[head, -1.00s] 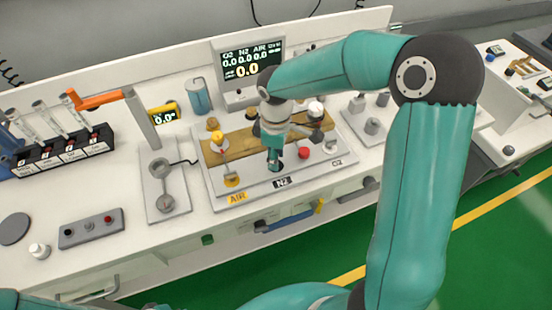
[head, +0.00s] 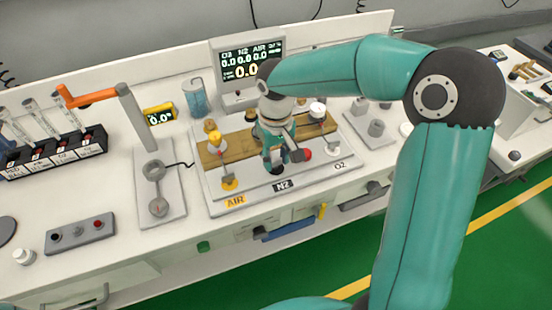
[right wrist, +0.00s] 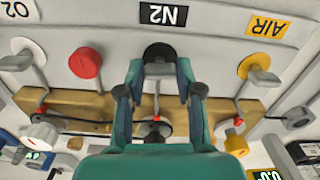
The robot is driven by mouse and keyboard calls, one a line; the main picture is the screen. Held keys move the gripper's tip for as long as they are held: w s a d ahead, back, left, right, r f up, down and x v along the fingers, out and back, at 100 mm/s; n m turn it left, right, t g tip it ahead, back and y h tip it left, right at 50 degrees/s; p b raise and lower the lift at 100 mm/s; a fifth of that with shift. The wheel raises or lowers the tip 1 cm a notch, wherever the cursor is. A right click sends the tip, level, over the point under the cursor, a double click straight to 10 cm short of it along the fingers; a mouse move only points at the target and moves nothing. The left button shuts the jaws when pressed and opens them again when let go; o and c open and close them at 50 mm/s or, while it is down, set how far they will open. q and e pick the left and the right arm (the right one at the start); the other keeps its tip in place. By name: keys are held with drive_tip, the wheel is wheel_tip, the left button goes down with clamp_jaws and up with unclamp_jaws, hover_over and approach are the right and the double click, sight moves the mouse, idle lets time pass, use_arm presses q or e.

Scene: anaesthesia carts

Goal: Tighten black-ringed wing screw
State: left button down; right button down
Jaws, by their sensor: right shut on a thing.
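The black-ringed wing screw (right wrist: 158,51) shows in the right wrist view just behind the N2 label (right wrist: 163,14). My right gripper (right wrist: 160,68) is shut on it, one finger on each side. In the head view my right gripper (head: 274,164) points down at the front middle of the panel, behind the N2 label (head: 284,185), and mostly hides the screw. The yellow-ringed screw (head: 229,184) stands at the AIR label, and the white-ringed one (right wrist: 20,46) at the O2 label. My left gripper is out of view.
A red knob (head: 305,154) stands close beside the gripper. Yellow (right wrist: 236,143) and white (right wrist: 40,136) knobs stand at the panel's back. The monitor (head: 250,62) reads 0.0. A stand with an orange lever (head: 88,98) is to the left.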

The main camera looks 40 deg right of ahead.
drive_tip(key=shift+w+r+m, duration=0.15)
drive_tip(key=shift+m, duration=0.15)
drive_tip(key=c, duration=1.1)
unclamp_jaws()
drive_tip(key=o, duration=0.3)
drive_tip(key=shift+o, duration=0.2)
wheel_tip(320, 180, up, 12)
